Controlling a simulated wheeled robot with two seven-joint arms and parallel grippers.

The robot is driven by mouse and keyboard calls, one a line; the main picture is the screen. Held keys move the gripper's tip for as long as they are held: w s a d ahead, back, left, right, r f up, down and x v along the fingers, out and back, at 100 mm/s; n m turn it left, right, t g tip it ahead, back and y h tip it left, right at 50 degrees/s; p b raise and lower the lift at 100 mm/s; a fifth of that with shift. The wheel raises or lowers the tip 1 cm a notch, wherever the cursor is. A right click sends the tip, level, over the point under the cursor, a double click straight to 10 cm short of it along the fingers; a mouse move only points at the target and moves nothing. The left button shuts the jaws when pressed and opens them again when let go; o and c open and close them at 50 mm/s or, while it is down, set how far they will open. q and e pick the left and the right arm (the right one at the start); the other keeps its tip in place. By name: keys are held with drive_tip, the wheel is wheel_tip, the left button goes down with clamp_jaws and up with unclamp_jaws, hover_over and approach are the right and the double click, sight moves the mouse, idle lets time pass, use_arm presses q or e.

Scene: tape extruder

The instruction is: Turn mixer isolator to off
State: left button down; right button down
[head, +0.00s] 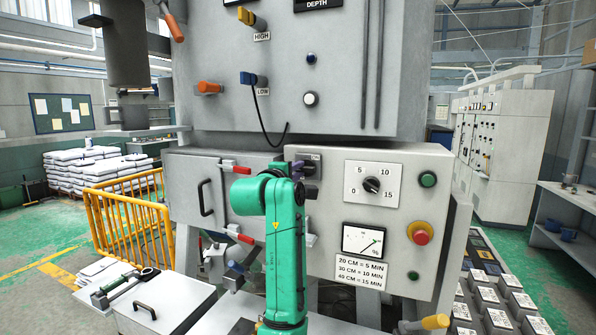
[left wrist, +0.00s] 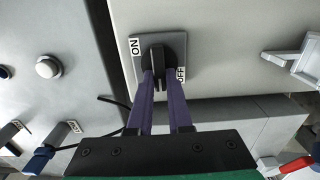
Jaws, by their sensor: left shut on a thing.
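The mixer isolator is a black rotary knob (left wrist: 160,58) on a grey square plate, with an ON label and an OFF label beside it in the left wrist view. In the head view the isolator (head: 311,168) sits on the left of the grey control panel, partly hidden by my green left arm. My left gripper (left wrist: 161,80) has purple fingers and is shut on the knob's grip, one finger on each side. My right gripper is not in view.
Close by on the panel are a 0–15 dial (head: 372,185), a gauge (head: 362,241), a green button (head: 428,179) and a red emergency stop (head: 420,233). A red-handled latch (head: 235,168) is left of the isolator. A black cable (head: 268,125) hangs above.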

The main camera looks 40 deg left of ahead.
use_arm(q)
drive_tip(key=c, duration=0.8)
unclamp_jaws()
drive_tip(key=shift+c, duration=0.2)
drive_tip(key=b+v, duration=0.5)
drive_tip(key=v, duration=0.9)
drive_tip(key=shift+s, duration=0.3)
drive_tip(key=shift+d, duration=0.1)
